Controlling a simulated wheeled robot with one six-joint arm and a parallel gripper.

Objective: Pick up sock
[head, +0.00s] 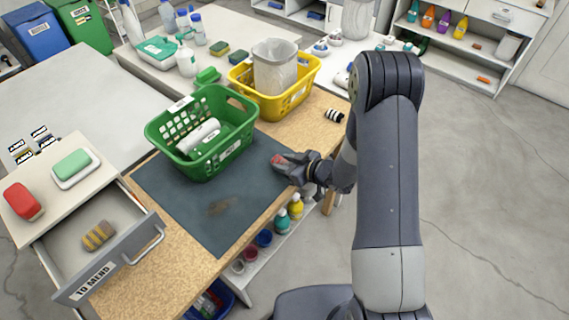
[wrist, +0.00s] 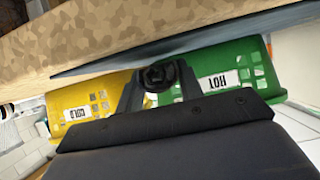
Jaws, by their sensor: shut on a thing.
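My gripper (head: 291,163) is low over the right edge of the dark mat (head: 165,190), beside the green basket. It is shut on a small dark grey thing with a reddish patch (head: 278,160), which looks like a rolled sock. In the wrist view the rolled end (wrist: 157,74) shows dark between the fingers. I cannot tell whether it touches the mat. A black-and-white striped rolled sock (head: 334,115) lies on the counter near the yellow basket. A brown-and-yellow striped sock (head: 98,235) lies in the open drawer.
The green basket (head: 238,153), labelled HOT in the wrist view, holds a white rolled thing (head: 198,137). The yellow basket (head: 300,92), labelled COLD, holds a pale bin (head: 274,66). The open drawer (head: 105,277) reads TO MEND. The mat's front part is clear apart from a brown stain.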

